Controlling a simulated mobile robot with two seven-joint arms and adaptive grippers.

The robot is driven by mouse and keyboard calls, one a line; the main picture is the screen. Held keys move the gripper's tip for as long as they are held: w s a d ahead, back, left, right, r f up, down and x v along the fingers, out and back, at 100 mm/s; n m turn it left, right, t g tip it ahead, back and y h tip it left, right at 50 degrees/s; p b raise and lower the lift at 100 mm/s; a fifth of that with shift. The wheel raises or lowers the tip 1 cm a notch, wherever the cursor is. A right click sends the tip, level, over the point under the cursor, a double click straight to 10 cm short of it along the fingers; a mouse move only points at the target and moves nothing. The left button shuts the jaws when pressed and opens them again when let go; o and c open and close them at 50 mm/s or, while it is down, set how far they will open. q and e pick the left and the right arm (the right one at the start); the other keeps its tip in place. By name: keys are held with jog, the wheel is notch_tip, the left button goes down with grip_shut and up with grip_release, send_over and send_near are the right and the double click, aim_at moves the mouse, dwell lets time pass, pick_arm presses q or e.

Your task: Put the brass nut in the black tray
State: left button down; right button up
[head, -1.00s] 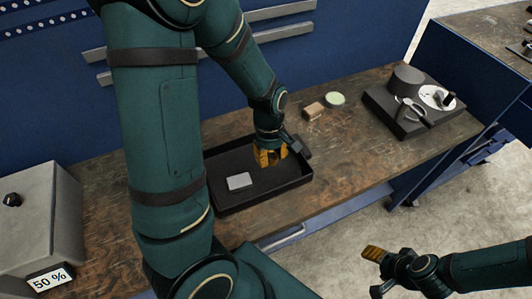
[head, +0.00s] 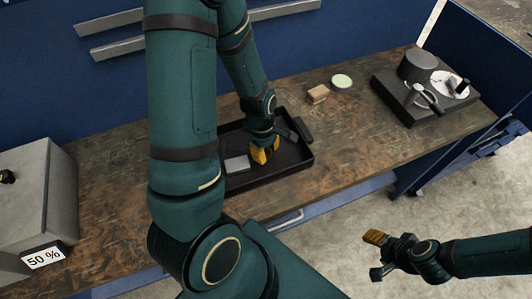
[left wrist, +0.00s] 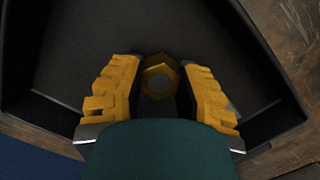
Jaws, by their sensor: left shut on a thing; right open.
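The brass nut (left wrist: 160,62) is a hexagonal ring held between the yellow fingers of my left gripper (left wrist: 163,72) in the left wrist view. In the head view my left gripper (head: 264,155) is inside the outline of the black tray (head: 309,161), low over its floor, and its fingers hide the nut. I cannot tell whether the nut touches the tray floor. The tray also shows in the left wrist view (left wrist: 270,65). My right gripper (head: 375,256) is open and empty, out past the bench's front edge.
A flat grey block (head: 237,163) lies in the tray left of my left gripper. A wooden block (head: 318,94) and a pale green disc (head: 342,81) lie behind the tray. The bench right of the tray is clear.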

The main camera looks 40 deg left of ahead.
pick_arm(q)
jog(key=shift+w+f, duration=0.1)
jog(key=shift+f, duration=0.5)
jog(key=c, duration=0.7)
grip_release()
jog(key=shift+f, duration=0.1)
jog(key=shift+c, duration=0.2)
